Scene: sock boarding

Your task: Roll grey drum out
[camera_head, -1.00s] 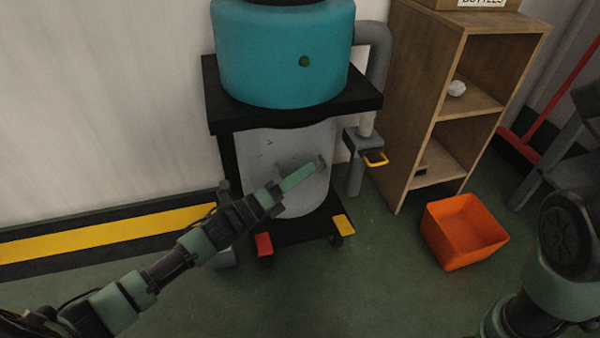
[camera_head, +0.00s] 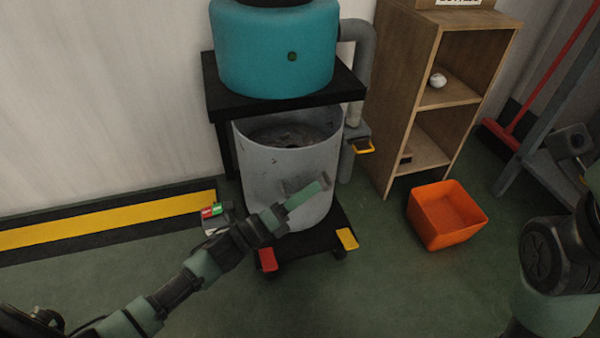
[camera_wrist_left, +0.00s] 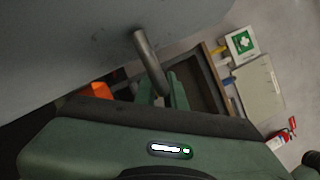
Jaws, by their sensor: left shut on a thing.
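The grey drum (camera_head: 268,185) stands upright on a low black base (camera_head: 318,238), partly out from under the black shelf of the teal machine (camera_head: 275,60). Its open top shows dark grey contents, with the back of the rim under the shelf. My left gripper (camera_head: 306,194) is at the drum's front, shut on the drum's handle. In the left wrist view, the metal handle (camera_wrist_left: 148,62) runs from the drum's grey wall (camera_wrist_left: 75,50) to the green fingers. My right arm shows at the right edge, but its gripper is out of view.
A red pedal (camera_head: 268,259) and a yellow pedal (camera_head: 347,239) stick out from the base. An orange bin (camera_head: 445,225) stands to the right, before a wooden shelf unit (camera_head: 400,110). The green floor in front of the drum is clear.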

